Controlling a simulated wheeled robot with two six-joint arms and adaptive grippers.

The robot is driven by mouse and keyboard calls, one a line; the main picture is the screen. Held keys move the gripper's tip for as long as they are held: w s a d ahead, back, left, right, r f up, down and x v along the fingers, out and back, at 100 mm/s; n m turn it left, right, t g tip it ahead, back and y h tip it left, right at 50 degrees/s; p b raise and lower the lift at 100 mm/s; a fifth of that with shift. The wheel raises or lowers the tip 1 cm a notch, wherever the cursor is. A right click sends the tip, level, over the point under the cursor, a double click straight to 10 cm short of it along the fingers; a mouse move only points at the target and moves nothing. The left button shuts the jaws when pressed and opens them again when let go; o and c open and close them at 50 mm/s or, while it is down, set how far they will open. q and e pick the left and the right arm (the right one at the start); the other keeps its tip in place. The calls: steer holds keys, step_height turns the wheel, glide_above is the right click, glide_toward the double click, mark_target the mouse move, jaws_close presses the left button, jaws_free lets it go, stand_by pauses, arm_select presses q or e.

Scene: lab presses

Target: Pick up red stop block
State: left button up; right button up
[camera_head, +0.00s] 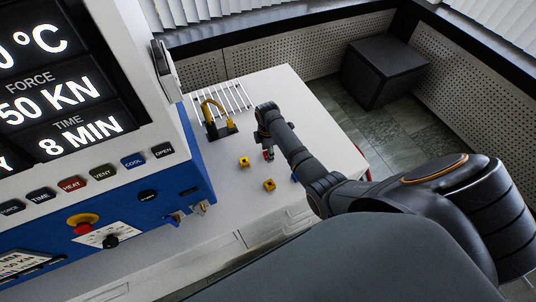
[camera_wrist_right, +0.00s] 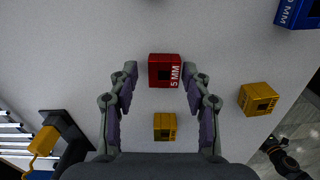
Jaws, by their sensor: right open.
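The red stop block (camera_wrist_right: 165,71), marked 5 MM, sits on the light bench top. In the right wrist view it lies between the fingertips of my right gripper (camera_wrist_right: 160,76), with a gap on each side. The gripper is open and empty above it. In the head view the red block (camera_head: 268,156) shows just below my right gripper (camera_head: 266,146), partly hidden by it. My left gripper is not in view.
Two yellow blocks (camera_head: 244,162) (camera_head: 269,185) sit close by on the white bench (camera_head: 305,95). A blue block (camera_wrist_right: 298,12) is at the upper right of the wrist view. A yellow-handled black device (camera_head: 215,118) and the blue press (camera_head: 170,170) stand left.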

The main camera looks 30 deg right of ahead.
steer(key=shift+f, duration=0.1)
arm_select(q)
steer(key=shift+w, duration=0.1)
arm_select(e)
jaws_close()
